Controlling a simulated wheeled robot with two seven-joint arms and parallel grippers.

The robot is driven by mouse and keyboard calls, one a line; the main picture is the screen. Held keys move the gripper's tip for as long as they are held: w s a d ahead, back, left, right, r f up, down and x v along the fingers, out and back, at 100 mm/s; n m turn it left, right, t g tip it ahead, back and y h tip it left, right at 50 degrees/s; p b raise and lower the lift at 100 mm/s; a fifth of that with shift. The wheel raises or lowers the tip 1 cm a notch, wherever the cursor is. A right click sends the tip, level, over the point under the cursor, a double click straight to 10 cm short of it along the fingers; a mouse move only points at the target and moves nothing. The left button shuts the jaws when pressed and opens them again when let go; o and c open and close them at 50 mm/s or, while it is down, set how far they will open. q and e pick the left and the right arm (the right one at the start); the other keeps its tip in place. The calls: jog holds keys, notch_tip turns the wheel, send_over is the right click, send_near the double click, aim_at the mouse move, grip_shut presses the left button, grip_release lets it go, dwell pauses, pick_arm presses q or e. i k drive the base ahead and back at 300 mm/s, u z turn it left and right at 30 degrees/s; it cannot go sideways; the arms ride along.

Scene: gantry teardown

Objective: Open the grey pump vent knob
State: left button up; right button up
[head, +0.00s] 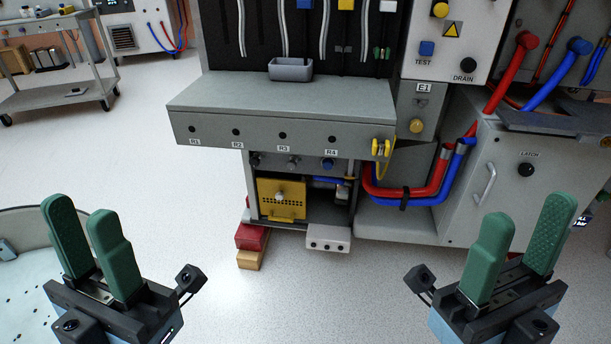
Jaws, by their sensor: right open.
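A small grey knob (292,163) sits in a row under the front of the grey bench, between a black knob (255,160) and a blue knob (327,164). It looks like the grey vent knob, but its setting is too small to tell. My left gripper (82,218) is at the lower left, with green fingers apart and nothing between them. My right gripper (526,222) is at the lower right, open and empty. Both grippers are well apart from the knobs.
Below the knobs is a yellow perforated panel (292,188) with a pale knob. Red and blue hoses (424,192) curve beside the bay on the right. A red block (250,237) stands at the lower left of the bay.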

aim_at(291, 164)
jog(key=k, duration=1.25)
jog(key=u, duration=0.85)
jog(key=i, duration=1.4)
jog(key=z, duration=0.5)
jog(key=i, duration=1.15)
